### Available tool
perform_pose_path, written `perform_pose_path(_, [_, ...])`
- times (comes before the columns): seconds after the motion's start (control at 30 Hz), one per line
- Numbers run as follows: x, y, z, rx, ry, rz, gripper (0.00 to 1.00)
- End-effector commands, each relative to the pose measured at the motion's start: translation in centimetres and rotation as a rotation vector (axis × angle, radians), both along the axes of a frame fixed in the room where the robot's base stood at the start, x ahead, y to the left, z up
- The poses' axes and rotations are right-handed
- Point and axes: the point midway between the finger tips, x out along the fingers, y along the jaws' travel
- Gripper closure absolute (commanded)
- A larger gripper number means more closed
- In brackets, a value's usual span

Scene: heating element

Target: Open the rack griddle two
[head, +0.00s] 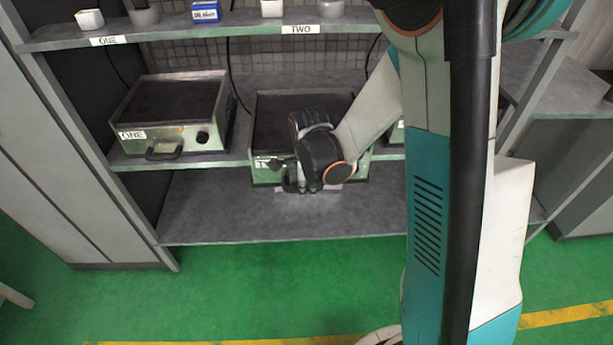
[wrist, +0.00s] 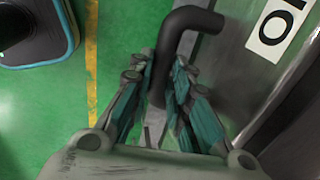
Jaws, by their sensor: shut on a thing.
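Griddle two (head: 275,112) is a green-sided box with a dark top on the middle shelf, under the TWO label. Its front covers the shelf edge in the head view. My gripper (head: 308,187) is at its front and hides part of the front face and the handle there. In the wrist view, my gripper (wrist: 160,88) has its teal-padded fingers on both sides of the dark bent handle (wrist: 187,22) and is shut on it. Part of the white label (wrist: 278,22) shows to the right of the handle.
Griddle one (head: 170,105) stands to the left on the same shelf, with its handle and knob at the front. The lower shelf (head: 215,205) is bare. Small containers stand on the upper shelf (head: 230,33). Green floor (head: 280,280) lies open in front, with a yellow line.

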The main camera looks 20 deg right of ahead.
Motion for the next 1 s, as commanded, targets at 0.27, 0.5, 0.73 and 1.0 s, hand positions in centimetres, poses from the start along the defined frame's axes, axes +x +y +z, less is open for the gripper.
perform_pose_path(0.27, [-0.3,0.1,0.0,-0.001,-0.001,0.000,1.00])
perform_pose_path(0.5, [-0.3,0.1,0.0,0.000,-0.001,0.000,0.62])
perform_pose_path(0.73, [-0.3,0.1,0.0,0.000,-0.001,0.000,0.62])
perform_pose_path(1.0, [-0.5,0.2,1.3,0.000,-0.001,0.000,0.62])
